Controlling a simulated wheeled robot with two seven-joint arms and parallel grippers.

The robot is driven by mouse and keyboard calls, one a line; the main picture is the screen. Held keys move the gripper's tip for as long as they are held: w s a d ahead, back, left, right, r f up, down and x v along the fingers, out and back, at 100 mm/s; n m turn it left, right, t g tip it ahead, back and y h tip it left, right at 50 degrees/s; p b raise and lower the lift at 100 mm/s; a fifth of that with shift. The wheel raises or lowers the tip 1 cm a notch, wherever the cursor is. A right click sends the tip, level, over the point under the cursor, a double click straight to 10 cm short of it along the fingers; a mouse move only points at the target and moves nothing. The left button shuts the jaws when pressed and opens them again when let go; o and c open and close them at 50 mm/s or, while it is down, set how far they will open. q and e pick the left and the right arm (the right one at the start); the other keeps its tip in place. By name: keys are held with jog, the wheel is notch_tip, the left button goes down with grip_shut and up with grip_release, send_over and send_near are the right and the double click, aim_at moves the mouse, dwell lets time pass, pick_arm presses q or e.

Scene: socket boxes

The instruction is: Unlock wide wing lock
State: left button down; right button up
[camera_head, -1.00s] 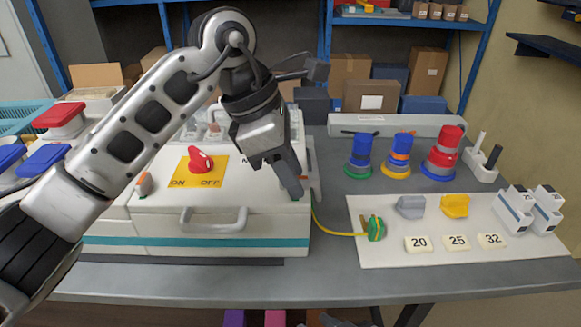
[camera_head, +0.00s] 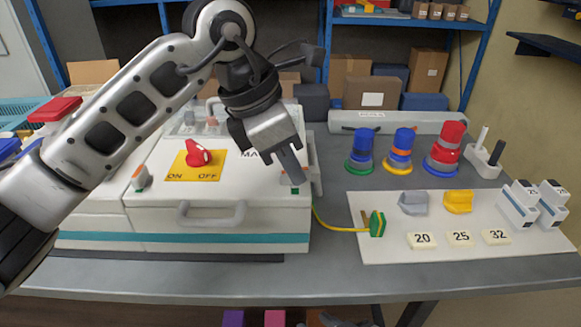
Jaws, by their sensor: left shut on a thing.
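A white box stands at the left of the table, with a red ON/OFF switch (camera_head: 198,154) on a yellow plate and a grey front handle (camera_head: 211,214). A small orange and grey knob (camera_head: 141,177) sits at the lid's front left corner. My left gripper (camera_head: 295,180) points down at the lid's front right corner, its fingers shut on a small part there. The fingers hide most of that part, so I cannot make out its shape; a bit of green (camera_head: 295,190) shows beside the tips. My right gripper is out of view.
Right of the box, a white board (camera_head: 400,252) holds a green plug (camera_head: 377,223) on a yellow cable, grey and yellow pieces and number tiles. Blue and red sockets (camera_head: 445,149) stand behind it. The front table strip is clear.

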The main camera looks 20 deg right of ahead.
pick_arm(q)
jog(key=n+t+b, duration=0.1)
jog(key=n+b, duration=0.1)
jog(key=n, duration=0.1)
jog(key=shift+s+f+n+b, duration=0.1)
jog(key=shift+n+b, duration=0.2)
jog(key=n+t+b, duration=0.1)
jog(key=n+b, duration=0.1)
jog(key=shift+n+y, duration=0.3)
jog(key=shift+n, duration=0.1)
jog(key=n+t+b, duration=0.1)
jog(key=n+b, duration=0.1)
jog(key=n+t+y+b, duration=0.1)
jog(key=n, duration=0.2)
jog(key=shift+s+d+y+b, duration=0.15)
jog(key=shift+s+y+b, duration=0.05)
jog(key=shift+y+b, duration=0.15)
jog(key=shift+n+y+b, duration=0.25)
jog(key=shift+n+b, duration=0.3)
jog(key=shift+n, duration=1.15)
jog(key=shift+y+b, duration=0.3)
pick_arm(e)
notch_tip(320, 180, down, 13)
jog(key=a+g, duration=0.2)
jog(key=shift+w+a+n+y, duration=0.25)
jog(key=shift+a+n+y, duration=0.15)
